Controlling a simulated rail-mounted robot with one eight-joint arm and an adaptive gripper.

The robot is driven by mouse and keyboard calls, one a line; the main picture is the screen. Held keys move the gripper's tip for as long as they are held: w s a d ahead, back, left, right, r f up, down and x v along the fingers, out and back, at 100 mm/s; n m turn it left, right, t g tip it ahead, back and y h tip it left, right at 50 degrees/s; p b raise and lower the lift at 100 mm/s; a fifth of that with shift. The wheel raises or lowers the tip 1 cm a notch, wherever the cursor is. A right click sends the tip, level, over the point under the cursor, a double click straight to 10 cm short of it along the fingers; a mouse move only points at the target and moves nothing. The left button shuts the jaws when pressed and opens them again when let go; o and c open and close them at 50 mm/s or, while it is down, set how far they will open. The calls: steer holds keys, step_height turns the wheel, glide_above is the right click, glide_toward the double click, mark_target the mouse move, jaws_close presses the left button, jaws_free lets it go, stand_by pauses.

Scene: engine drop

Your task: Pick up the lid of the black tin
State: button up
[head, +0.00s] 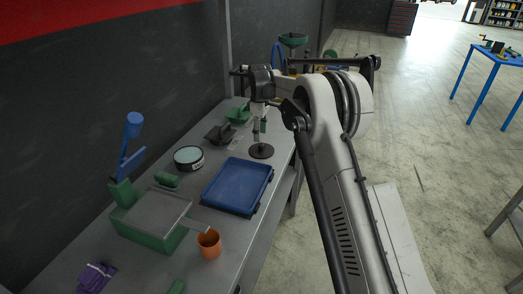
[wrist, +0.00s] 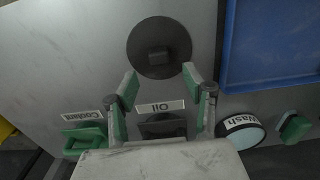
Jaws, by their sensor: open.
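My gripper (head: 259,135) is above the lid in the head view. In the wrist view my gripper (wrist: 160,80) is open and empty, its green-padded fingers spread toward the lid's near edge. The round black tin (head: 188,158) stands uncovered on the bench, showing a pale teal inside; its label reads Wash (wrist: 242,124).
A blue tray (head: 238,185) lies near the lid. A black holder (head: 219,134) and a green holder (head: 238,114) stand behind, by Oil and Coolant labels. Nearer are a green box (head: 155,218) and an orange cup (head: 209,245). The dark wall borders the bench.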

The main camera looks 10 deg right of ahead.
mark_target(262, 144)
steer(key=shift+s+d+f+p, duration=0.1)
steer(key=shift+d+f+p, duration=0.1)
steer(key=shift+f, duration=1.35)
steer(key=shift+d+f+p, duration=0.1)
steer(key=shift+f+p, duration=0.1)
steer(key=shift+f, duration=1.35)
steer(key=c, duration=1)
